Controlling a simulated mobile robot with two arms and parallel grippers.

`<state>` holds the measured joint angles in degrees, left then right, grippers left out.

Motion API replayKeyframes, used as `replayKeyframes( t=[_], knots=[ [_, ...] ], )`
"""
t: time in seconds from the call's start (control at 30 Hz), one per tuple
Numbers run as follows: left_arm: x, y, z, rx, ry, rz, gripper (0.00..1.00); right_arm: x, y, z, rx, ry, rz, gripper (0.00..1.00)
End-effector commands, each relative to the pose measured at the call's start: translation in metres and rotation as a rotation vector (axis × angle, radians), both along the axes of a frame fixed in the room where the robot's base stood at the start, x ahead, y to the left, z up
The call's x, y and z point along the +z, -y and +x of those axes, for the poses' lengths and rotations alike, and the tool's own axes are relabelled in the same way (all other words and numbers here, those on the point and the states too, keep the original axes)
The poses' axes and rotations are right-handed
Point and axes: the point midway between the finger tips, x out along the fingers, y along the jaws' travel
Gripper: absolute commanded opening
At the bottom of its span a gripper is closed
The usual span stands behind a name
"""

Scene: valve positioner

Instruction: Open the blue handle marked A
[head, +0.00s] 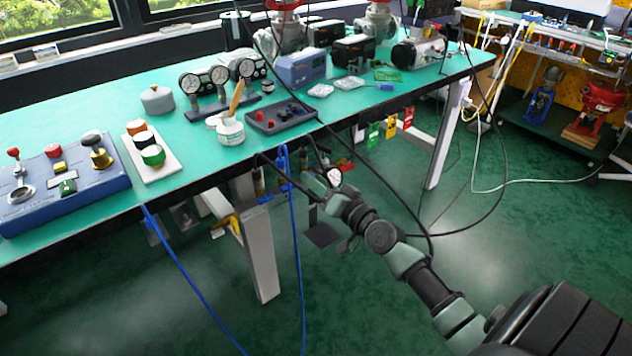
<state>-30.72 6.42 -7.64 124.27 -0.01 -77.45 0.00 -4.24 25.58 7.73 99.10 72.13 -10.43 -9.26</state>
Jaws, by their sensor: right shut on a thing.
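My right gripper (312,172) is at the front edge of the green table (205,180), near the hanging blue hose. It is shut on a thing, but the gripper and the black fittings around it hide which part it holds. A small blue piece (265,198) shows just left of the gripper, below the table edge. I cannot read a letter A on it or tell whether it is the handle. My left gripper is not in view.
A blue hose (286,165) and black cables hang close to my right arm. Coloured tags (391,126) hang under the table edge to the right. A table leg (262,250) stands below left. Gauges (218,75) and control boxes (62,185) crowd the tabletop. Green floor is open in front.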

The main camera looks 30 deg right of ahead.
Motion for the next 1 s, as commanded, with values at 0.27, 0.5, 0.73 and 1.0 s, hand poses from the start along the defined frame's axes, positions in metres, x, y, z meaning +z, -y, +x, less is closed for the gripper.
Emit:
replayKeyframes(
  t=[0.27, 0.5, 0.73, 1.0],
  knots=[
    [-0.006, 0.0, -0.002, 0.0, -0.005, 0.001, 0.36, 0.0, 0.0, 0.0, 0.0, -0.022, 0.264, 0.0],
    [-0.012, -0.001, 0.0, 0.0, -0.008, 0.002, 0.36, 0.0, 0.0, 0.0, -0.001, -0.039, 0.491, 0.0],
    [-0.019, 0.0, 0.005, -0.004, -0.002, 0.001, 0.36, 0.0, 0.0, 0.0, -0.001, -0.054, 0.689, 0.0],
    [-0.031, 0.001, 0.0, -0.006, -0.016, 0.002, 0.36, 0.0, 0.0, 0.0, -0.002, -0.069, 0.856, 0.0]
  ],
)
